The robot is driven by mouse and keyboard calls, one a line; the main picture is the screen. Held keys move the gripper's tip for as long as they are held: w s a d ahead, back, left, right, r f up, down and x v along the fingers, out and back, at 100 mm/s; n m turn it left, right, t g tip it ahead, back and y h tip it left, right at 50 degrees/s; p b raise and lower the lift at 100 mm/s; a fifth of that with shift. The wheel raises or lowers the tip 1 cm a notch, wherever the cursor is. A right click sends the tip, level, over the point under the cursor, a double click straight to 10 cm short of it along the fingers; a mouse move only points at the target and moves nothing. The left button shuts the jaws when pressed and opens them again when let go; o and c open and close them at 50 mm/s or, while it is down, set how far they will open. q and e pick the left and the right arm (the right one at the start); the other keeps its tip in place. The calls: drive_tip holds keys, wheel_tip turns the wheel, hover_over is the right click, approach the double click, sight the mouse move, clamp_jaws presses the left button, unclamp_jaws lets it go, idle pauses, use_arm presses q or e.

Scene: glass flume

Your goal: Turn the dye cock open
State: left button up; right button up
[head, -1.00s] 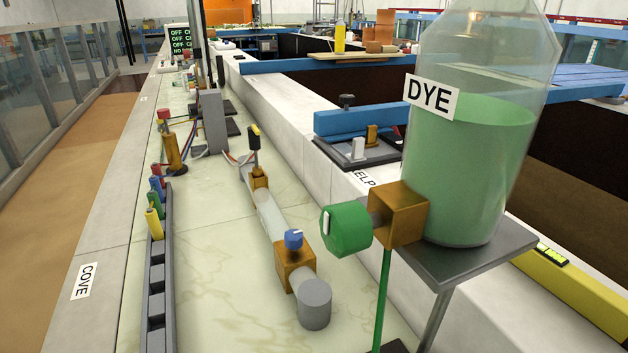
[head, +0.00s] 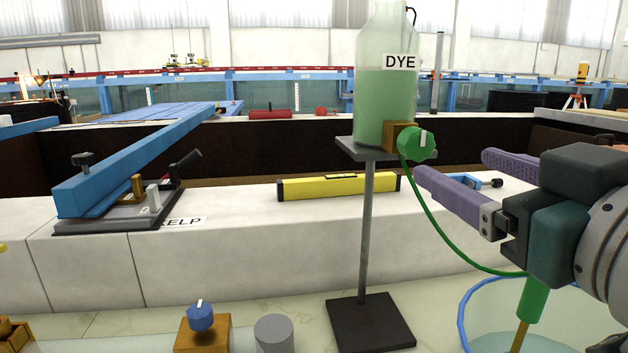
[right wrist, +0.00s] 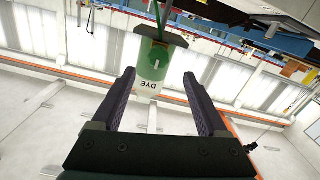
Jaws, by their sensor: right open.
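The dye bottle (head: 385,110) holds green liquid, carries a DYE label and stands on a small grey stand plate. A brass block (head: 395,128) at its lower right carries the round green dye cock (head: 418,144), whose white mark looks about upright. A green tube hangs from the cock. My right gripper (head: 452,165) is open and empty, its purple fingers just right of and below the cock, apparently apart from it. In the right wrist view the bottle (right wrist: 150,80) appears upside down beyond and between the open fingers (right wrist: 158,72). My left gripper is not in view.
A yellow level (head: 338,186) lies on the white ledge behind the stand's post. A blue-beamed clamp (head: 130,165) sits at left. A blue knob on a brass block (head: 201,318) and a grey cylinder (head: 274,333) are in front. The stand's dark base (head: 370,322) is below.

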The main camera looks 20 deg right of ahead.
sight(422, 145)
drive_tip(key=x, duration=0.3)
drive_tip(key=p+x, duration=0.1)
drive_tip(key=x, duration=0.2)
drive_tip(key=p+x, duration=0.1)
drive_tip(key=x, duration=0.1)
drive_tip(key=shift+w+d+r, duration=0.15)
drive_tip(key=shift+w+r, duration=0.25)
drive_tip(key=shift+w+d, duration=0.1)
drive_tip(key=shift+w, duration=0.4)
drive_tip(key=shift+f, duration=0.1)
drive_tip(key=c, duration=0.3)
clamp_jaws()
